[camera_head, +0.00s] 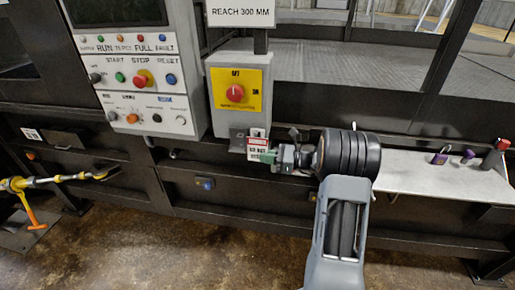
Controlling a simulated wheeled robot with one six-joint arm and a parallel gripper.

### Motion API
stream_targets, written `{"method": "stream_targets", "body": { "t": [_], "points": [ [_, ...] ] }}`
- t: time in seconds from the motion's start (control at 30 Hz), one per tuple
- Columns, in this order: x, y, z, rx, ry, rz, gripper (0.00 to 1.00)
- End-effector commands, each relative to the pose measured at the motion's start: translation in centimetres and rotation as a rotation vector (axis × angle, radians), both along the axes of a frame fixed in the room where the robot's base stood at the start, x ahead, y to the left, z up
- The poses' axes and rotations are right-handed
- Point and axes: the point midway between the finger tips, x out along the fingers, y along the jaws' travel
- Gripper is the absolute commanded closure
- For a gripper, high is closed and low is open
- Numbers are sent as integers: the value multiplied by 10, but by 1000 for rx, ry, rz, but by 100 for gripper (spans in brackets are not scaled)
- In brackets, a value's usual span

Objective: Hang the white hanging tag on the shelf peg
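The white tag (257,148) with a red header band and dark print hangs upright just below the grey box with the yellow plate. My gripper (270,157) comes in from the right, and its fingertips are at the tag's lower right edge, overlapping it in the picture. Whether the fingers are closed on the tag is too small to tell. The shelf (445,183) is a light grey ledge at the right, partly behind my arm. I cannot clearly make out a peg on it; a small dark piece (393,198) shows below its front edge.
A red knob (235,93) on yellow sits above the tag. A control panel (140,85) stands left. A yellow handle (60,179) juts out at far left.

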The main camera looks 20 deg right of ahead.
Motion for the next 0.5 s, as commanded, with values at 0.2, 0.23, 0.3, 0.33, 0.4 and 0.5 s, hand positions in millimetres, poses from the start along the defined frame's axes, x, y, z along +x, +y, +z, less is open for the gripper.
{"method": "stream_targets", "body": {
  "t": [0.2,0.23,0.3,0.33,0.4,0.5],
  "points": [
    [0,0,0,0,0,0,100],
    [0,0,0,0,0,0,100],
    [0,0,1,0,0,0,100],
    [0,0,1,0,0,0,100],
    [0,0,2,0,0,0,100],
    [0,0,4,0,0,0,100]
  ]
}}
